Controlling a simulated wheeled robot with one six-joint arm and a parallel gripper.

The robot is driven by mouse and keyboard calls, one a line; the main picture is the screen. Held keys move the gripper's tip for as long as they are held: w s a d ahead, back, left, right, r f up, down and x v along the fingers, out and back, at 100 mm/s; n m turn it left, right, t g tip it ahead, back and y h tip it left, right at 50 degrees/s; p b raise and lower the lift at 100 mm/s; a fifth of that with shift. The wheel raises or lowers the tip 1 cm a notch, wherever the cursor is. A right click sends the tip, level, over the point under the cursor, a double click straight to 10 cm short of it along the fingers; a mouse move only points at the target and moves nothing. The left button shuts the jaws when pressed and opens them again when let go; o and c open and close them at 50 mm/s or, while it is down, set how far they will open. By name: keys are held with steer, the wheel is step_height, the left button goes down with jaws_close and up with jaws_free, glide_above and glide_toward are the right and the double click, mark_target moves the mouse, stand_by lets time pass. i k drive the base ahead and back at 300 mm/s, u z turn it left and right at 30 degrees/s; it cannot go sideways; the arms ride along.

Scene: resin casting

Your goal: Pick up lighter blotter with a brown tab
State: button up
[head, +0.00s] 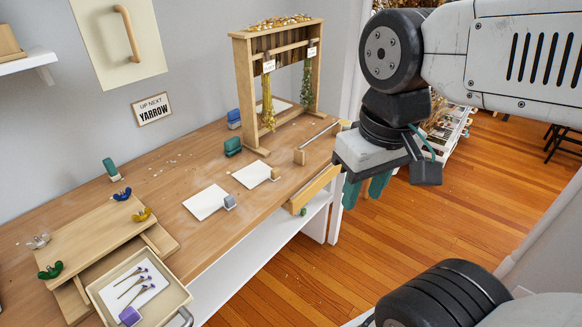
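Two pale flat sheets that look like blotters lie on the wooden workbench. The nearer sheet (204,203) has a blue-grey tab (229,202) at its right edge. The farther sheet (250,174) has a small tab (274,174) at its right end; it looks greyish brown, but is too small to be sure. Which sheet is lighter is hard to tell. My gripper (366,188) hangs to the right of the bench, apart from both sheets. Its teal fingers point down with a gap between them, and it holds nothing visible.
A wooden rack (240,90) with hanging dried flowers stands at the back of the workbench (160,190). An open drawer (314,189) juts from the bench front near my gripper. A tray (176,297) with purple-tipped pieces sits front left.

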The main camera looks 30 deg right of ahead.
mark_target(256, 173)
steer(key=k, duration=0.5)
steer(key=u, duration=1)
steer(key=i, duration=0.7)
steer(key=z, duration=0.85)
